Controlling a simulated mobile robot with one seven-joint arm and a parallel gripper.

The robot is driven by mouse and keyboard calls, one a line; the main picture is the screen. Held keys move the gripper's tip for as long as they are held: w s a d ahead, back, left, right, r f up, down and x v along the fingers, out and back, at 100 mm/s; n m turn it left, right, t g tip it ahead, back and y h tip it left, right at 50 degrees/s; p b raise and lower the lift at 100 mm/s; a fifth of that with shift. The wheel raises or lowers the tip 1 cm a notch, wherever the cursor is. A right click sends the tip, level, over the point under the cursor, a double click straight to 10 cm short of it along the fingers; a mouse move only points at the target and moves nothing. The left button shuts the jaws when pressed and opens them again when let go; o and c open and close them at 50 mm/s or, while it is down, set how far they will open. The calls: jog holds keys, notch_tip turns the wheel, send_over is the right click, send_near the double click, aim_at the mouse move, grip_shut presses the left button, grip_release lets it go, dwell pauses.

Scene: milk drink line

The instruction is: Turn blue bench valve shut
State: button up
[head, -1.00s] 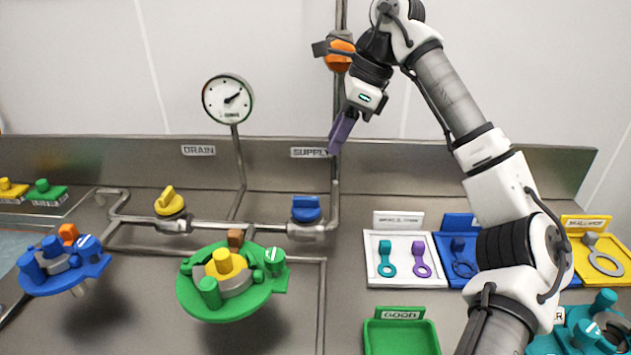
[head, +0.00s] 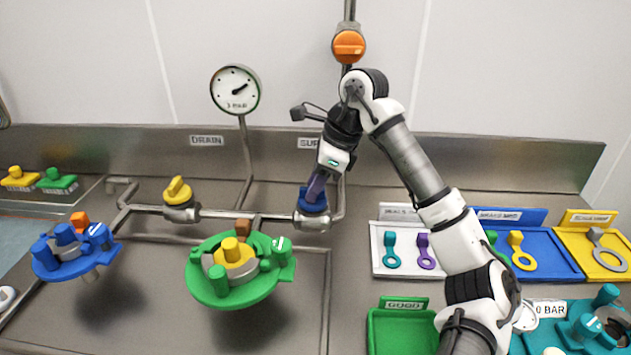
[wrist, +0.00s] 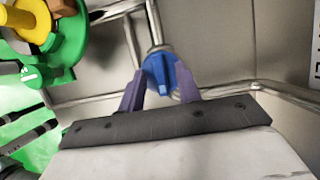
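The blue bench valve (head: 311,207) sits on the pipe along the back of the bench, below the SUPPLY label, partly covered by my gripper (head: 317,188). In the wrist view, the purple fingers of my gripper (wrist: 160,70) stand apart, one on each side of the blue valve (wrist: 158,84). The raised grip of the valve lies between the fingers, and I see no clear firm contact. The far side of the valve is hidden.
A yellow valve (head: 177,191) is on the same pipe to the left, and an orange valve (head: 348,46) is on the upright pipe above. A gauge (head: 235,90) stands behind. A green fixture (head: 240,273) is in front; trays with rings lie right.

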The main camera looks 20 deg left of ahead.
grip_shut()
jog(key=shift+b, duration=0.3)
jog(key=m+t+b, duration=0.1)
jog(key=m+b, duration=0.1)
jog(key=m, duration=0.1)
jog(key=shift+f, duration=0.15)
jog(key=m+t+b, duration=0.1)
jog(key=m+b, duration=0.1)
jog(key=m+t+b, duration=0.1)
jog(key=m+b, duration=0.1)
jog(key=m, duration=0.1)
jog(key=shift+s, duration=0.2)
jog(key=m+t+b, duration=0.1)
jog(key=m+b, duration=0.1)
jog(key=m, duration=0.1)
jog(key=m+t+h+b, duration=0.1)
jog(key=m, duration=0.1)
jog(key=shift+s+a+m+b, duration=0.1)
jog(key=shift+s+m+b, duration=0.05)
jog(key=shift+m+b, duration=0.25)
jog(key=shift+a+m+t+h+b, duration=0.15)
jog(key=shift+m+h+b, duration=0.35)
jog(key=shift+m, duration=0.5)
jog(key=shift+m+t+h+b, duration=0.15)
jog(key=shift+m+h+b, duration=0.35)
jog(key=shift+m, duration=0.5)
jog(key=shift+r, duration=0.2)
